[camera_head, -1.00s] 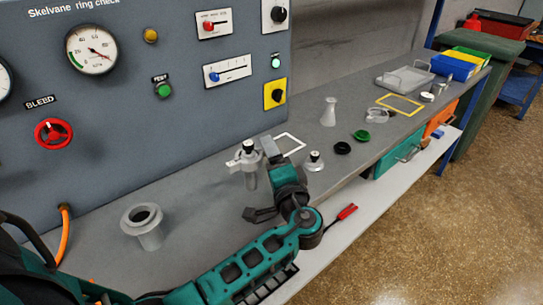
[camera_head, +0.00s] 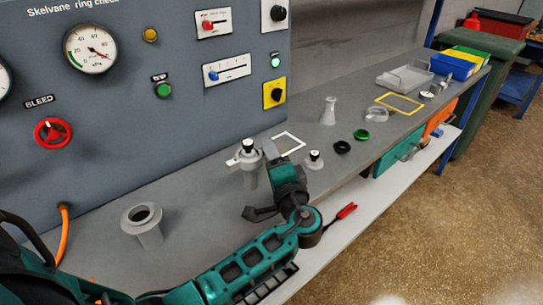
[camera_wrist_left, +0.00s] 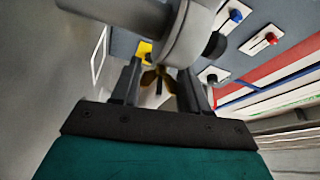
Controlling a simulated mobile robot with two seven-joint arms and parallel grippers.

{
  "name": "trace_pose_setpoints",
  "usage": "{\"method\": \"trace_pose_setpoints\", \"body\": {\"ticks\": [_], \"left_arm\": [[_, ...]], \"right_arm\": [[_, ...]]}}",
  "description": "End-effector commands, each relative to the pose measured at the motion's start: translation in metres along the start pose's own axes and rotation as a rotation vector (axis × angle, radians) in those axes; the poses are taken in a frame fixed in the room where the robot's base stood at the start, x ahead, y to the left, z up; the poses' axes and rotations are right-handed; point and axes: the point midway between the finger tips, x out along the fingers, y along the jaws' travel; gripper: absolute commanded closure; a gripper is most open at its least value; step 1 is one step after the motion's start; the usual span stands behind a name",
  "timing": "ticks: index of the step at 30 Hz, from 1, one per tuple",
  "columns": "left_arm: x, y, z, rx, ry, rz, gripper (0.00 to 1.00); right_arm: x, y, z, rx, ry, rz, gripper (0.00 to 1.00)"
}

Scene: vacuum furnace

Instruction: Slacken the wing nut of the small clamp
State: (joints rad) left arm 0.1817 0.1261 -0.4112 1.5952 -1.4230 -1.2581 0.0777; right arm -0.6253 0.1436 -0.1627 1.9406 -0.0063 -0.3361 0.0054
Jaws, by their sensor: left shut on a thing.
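The small clamp (camera_head: 247,159) is a pale metal ring around the top of a grey upright tube on the bench, with a black knob on top. In the left wrist view the ring (camera_wrist_left: 187,35) is large and close, at the top of the picture. Its brass wing nut (camera_wrist_left: 157,80) sits between my left gripper's fingers. My left gripper (camera_wrist_left: 160,84) is shut on the wing nut, partly hidden by the fingers. In the head view my left gripper (camera_head: 268,150) is at the clamp's right side and hides the nut. My right gripper is not in view.
A grey flanged tube (camera_head: 142,224) stands at the left. A small fitting (camera_head: 314,160), a black ring (camera_head: 342,147), a green ring (camera_head: 361,135) and a white cone (camera_head: 329,111) stand to the right. The gauge panel (camera_head: 130,130) rises behind the bench.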

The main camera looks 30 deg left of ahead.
Motion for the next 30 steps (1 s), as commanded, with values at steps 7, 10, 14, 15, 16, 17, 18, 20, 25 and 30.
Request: {"method": "trace_pose_setpoints", "body": {"ticks": [7, 10, 14, 15, 16, 17, 18, 20, 25, 30], "left_arm": [[0.0001, 0.0006, 0.0003, 0.001, 0.000, 0.001, 0.86], [0.0001, 0.0006, 0.0003, 0.001, 0.000, 0.001, 0.86], [0.0001, 0.0007, 0.0004, 0.001, -0.001, 0.001, 0.86], [0.0001, 0.0007, 0.0004, 0.001, -0.001, 0.001, 0.86], [0.0001, 0.0007, 0.0004, 0.001, -0.001, 0.001, 0.86], [0.0001, 0.0007, 0.0004, 0.001, -0.001, 0.001, 0.86], [0.0001, 0.0007, 0.0004, 0.001, -0.001, 0.001, 0.86], [0.0001, 0.0007, 0.0004, 0.001, -0.001, 0.001, 0.86], [0.0001, 0.0007, 0.0004, 0.001, -0.001, 0.001, 0.53], [0.0001, 0.0005, 0.0004, 0.001, -0.001, 0.001, 0.36]], "right_arm": [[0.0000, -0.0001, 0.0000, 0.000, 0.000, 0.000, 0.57], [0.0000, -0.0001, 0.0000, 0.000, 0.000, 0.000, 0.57], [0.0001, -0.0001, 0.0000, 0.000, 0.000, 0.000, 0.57], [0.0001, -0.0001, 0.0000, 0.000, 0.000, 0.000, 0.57], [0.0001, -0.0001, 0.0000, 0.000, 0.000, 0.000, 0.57], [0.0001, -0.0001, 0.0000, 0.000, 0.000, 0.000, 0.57], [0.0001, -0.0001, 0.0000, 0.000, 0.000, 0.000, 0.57], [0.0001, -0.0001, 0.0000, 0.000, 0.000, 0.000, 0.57], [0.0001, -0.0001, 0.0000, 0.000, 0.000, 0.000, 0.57], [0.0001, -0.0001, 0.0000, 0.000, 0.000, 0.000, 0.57]]}}
